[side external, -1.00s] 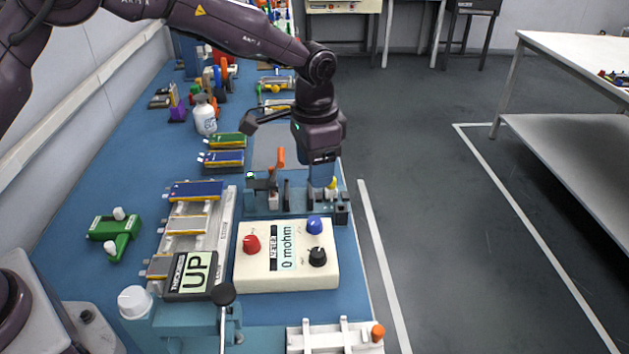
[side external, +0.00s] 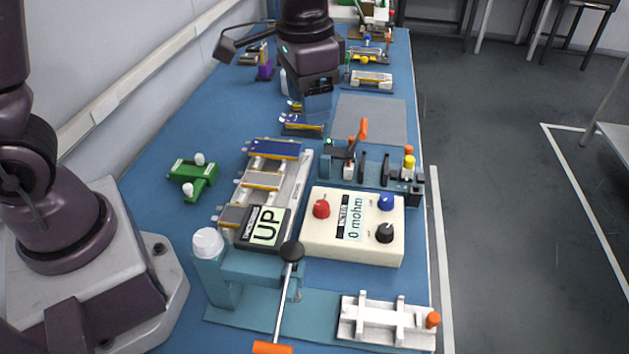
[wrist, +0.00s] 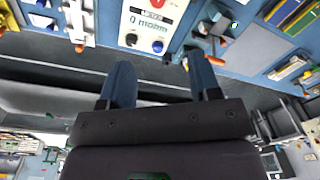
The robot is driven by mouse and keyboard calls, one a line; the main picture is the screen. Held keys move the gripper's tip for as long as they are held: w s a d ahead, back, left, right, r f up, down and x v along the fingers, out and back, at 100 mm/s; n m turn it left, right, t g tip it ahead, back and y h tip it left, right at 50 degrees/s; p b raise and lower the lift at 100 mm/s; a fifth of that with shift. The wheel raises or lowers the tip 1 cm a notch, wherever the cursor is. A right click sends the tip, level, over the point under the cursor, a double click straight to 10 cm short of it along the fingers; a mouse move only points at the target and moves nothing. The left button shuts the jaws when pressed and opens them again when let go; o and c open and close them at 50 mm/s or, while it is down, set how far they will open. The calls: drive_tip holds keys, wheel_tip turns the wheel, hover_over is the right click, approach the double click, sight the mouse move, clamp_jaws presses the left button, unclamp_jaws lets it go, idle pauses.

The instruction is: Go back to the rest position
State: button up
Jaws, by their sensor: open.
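My gripper (wrist: 162,85) shows in the wrist view with its two blue fingers apart and nothing between them. In the side view my gripper (side external: 318,104) hangs above the bench, behind the test fixture and near the pouch cells at the back; its fingertips are hard to make out there. Blue and grey pouch cells (side external: 274,149) lie on a white rack (side external: 297,185) at the middle left. More cells (side external: 301,122) lie just below my gripper, partly hidden by it.
A cream meter (side external: 352,245) reads "0 mohm". A display (side external: 264,229) reads "UP" beside a teal press (side external: 230,270) with a lever. A teal fixture (side external: 375,172) with an orange handle stands behind the meter. A green block (side external: 193,180) lies left. A grey mat (side external: 372,118) is bare.

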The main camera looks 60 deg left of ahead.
drive_tip(key=s+a+r+n+t, duration=0.1)
drive_tip(key=s+a+r+t, duration=0.1)
drive_tip(key=s, duration=0.6)
drive_tip(key=s+a+r+n+t, duration=0.2)
drive_tip(key=s+a+r+t, duration=0.1)
drive_tip(key=s+r, duration=0.3)
drive_tip(key=shift+s+a+r, duration=0.25)
drive_tip(key=shift+s+a, duration=0.2)
drive_tip(key=shift+s, duration=0.5)
